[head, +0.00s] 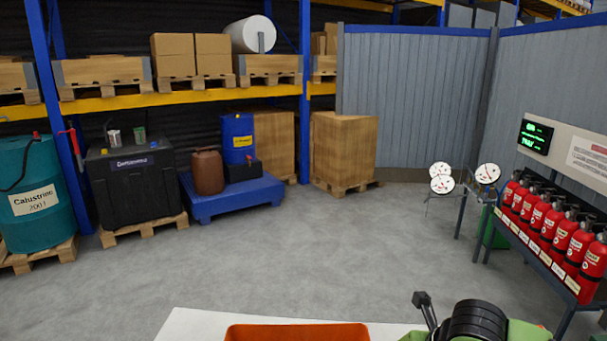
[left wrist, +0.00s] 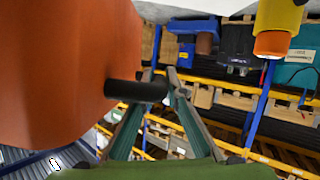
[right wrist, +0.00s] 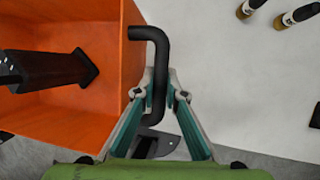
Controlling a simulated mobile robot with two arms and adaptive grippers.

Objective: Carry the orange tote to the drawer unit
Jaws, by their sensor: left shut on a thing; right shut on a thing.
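The orange tote (head: 297,332) shows only its rim at the bottom edge of the head view. In the left wrist view, the tote's orange wall (left wrist: 65,70) fills the left side, and my left gripper (left wrist: 165,85) is shut on a black handle (left wrist: 128,91) sticking out of it. In the right wrist view, my right gripper (right wrist: 158,95) is shut on the tote's other black bar handle (right wrist: 158,60). A dark object (right wrist: 45,68) lies inside the tote (right wrist: 110,30). I cannot make out a drawer unit in any view.
A white tabletop (head: 195,325) is below the tote; dark bottles (right wrist: 297,15) stand on it. A yellow object with an orange end (left wrist: 275,25) is near my left gripper. Open grey floor (head: 270,250) lies ahead. Racks and pallets are left; a red extinguisher stand (head: 560,235) is right.

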